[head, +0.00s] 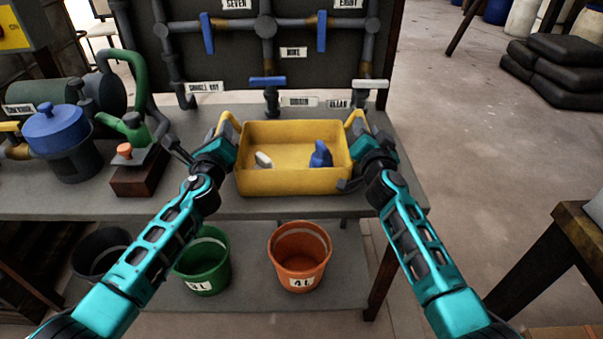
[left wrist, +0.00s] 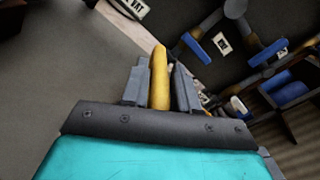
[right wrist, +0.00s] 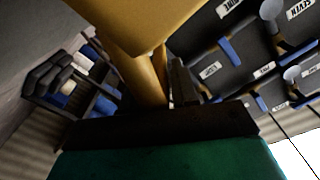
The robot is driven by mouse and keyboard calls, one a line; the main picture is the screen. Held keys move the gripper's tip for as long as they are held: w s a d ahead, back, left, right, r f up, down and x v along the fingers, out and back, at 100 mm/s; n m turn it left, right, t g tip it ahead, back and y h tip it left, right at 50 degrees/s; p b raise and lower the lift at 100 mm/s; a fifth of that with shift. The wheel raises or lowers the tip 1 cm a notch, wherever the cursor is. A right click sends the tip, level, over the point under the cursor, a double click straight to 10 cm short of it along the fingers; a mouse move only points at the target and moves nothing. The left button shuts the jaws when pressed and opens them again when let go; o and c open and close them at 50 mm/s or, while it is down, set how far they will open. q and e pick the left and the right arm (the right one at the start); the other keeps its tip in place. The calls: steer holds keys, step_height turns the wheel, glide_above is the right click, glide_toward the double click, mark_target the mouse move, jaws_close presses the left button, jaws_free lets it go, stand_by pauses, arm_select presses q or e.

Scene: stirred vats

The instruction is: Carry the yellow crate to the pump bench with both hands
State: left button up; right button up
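The yellow crate (head: 294,182) is level at the right part of the grey bench (head: 275,206), which also bears pump-like gear. I cannot tell whether its base touches the bench top. A blue item (head: 321,155) and a small white item (head: 263,160) are inside. My left gripper (head: 226,140) is at the crate's left handle; in the left wrist view its fingers (left wrist: 160,85) closely flank the yellow handle (left wrist: 159,70). My right gripper (head: 362,142) is at the right handle; in the right wrist view one finger (right wrist: 178,82) lies close against the handle (right wrist: 147,78), and the other is hidden.
Pipes with blue valve handles (head: 268,82) rise behind. Green (head: 205,262) and orange (head: 299,258) buckets sit below.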

arm_select(q)
steer(key=o, duration=0.4)
steer(key=shift+r, duration=0.1)
arm_select(e)
steer(key=o, duration=0.4)
steer(key=shift+r, duration=0.1)
arm_select(q)
steer(key=shift+s, duration=0.1)
arm_select(e)
steer(key=shift+s+d, duration=0.1)
steer(key=shift+s, duration=0.05)
arm_select(q)
steer(key=s, duration=1.1)
steer(key=shift+s, duration=0.4)
arm_select(e)
steer(key=s, duration=1.1)
steer(key=shift+s, duration=0.4)
